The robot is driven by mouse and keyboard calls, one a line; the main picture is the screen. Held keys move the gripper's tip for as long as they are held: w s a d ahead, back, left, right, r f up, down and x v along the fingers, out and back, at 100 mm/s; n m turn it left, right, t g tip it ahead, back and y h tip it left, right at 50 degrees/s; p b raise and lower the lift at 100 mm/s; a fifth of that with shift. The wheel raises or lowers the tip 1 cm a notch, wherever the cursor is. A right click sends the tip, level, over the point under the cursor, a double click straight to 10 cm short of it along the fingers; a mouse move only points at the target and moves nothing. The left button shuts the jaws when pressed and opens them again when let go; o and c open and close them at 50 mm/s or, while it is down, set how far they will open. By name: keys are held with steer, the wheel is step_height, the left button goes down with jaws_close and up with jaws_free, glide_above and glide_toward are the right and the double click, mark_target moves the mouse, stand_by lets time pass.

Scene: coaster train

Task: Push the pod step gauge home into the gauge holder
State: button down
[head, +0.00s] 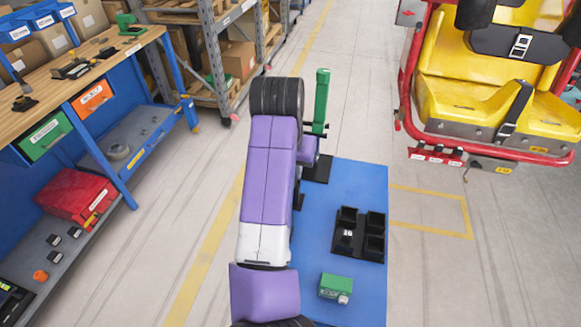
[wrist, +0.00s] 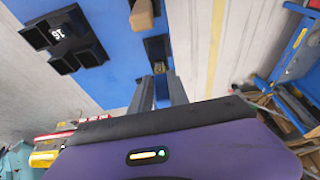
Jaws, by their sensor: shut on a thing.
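The pod step gauge appears to be the tall green upright piece (head: 322,95) just right of my arm's end in the head view. Its lower part is partly hidden behind my purple wrist. A black base (head: 318,168), likely the gauge holder, lies below it at the far end of the blue mat. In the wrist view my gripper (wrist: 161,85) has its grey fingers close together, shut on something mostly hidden. A small yellowish part shows beyond the fingertips, beside a dark block (wrist: 157,47) on the mat. I cannot tell how deep the gauge sits.
The blue mat (head: 350,185) also carries a black tray (head: 346,246) with open compartments and a green box (head: 336,286). A workbench (head: 85,65) stands left, shelving (head: 208,60) behind, and a yellow seat (head: 470,95) with red frame right. Floor between is clear.

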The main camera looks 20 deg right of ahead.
steer(key=shift+f+b, duration=0.4)
steer(key=shift+f, duration=0.45)
steer(key=c, duration=1.2)
jaws_free()
steer(key=shift+o, duration=0.2)
steer(key=o, duration=0.8)
steer(key=shift+r, duration=0.15)
steer(key=shift+p+v, duration=3.2)
steer(key=shift+v, duration=0.2)
